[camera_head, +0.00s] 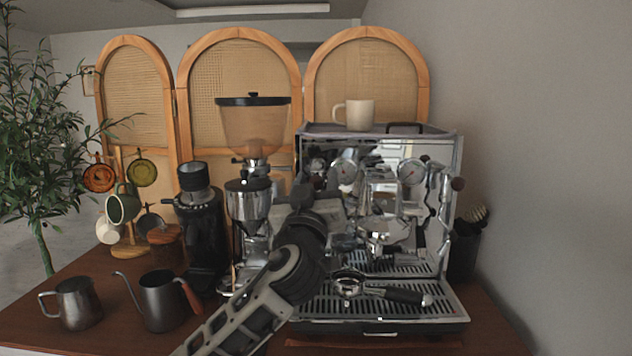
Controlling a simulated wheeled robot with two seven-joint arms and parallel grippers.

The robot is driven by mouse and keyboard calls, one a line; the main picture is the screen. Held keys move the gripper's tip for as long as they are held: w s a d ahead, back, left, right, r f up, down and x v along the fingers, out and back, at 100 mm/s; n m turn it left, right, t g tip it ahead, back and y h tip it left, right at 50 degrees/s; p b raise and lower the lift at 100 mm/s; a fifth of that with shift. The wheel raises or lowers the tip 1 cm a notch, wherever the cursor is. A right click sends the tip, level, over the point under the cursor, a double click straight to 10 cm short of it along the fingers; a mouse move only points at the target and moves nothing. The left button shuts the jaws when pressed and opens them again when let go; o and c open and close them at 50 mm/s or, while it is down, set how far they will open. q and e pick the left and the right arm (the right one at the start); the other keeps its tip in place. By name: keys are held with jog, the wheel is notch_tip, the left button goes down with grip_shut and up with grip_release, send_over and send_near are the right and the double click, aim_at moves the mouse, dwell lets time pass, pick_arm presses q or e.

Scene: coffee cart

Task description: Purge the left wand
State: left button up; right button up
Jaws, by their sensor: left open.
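The espresso machine (450,150) stands at the right of the counter, with gauges on its front. My left arm reaches in from the lower left, and my left gripper (312,198) is at the machine's left front. The gripper is open and seen from behind. The left wand is hidden behind my gripper and wrist, so I cannot tell if the fingers touch it. The right wand (445,215) hangs at the machine's right side, below a dark knob (457,184). My right gripper is not in view.
A portafilter (405,296) lies on the drip tray (455,312). A grinder (247,200) and a black grinder (205,235) stand left of the machine. A gooseneck kettle (160,300) and steel pitcher (76,303) are at front left. A cup (359,115) sits on top.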

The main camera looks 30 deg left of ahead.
pick_arm(q)
jog(key=c, duration=0.9)
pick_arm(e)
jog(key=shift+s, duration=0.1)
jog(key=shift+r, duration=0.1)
pick_arm(q)
jog(key=shift+r+g+p, duration=0.45)
jog(key=shift+g+p, duration=0.15)
jog(key=shift+p, duration=0.35)
jog(key=shift+r+g+h, duration=0.1)
jog(key=shift+g+h, duration=0.3)
jog(key=shift+w+r+g+h+p, duration=0.1)
jog(key=shift+r+g+h+p, duration=0.15)
jog(key=shift+g, duration=0.35)
jog(key=shift+w+a+r+n+g+h, duration=0.1)
jog(key=shift+w+r+n+g+h, duration=0.2)
jog(key=shift+g, duration=0.35)
jog(key=shift+s+r+n+g+h, duration=0.1)
jog(key=shift+g+h, duration=0.25)
jog(key=shift+g, duration=0.3)
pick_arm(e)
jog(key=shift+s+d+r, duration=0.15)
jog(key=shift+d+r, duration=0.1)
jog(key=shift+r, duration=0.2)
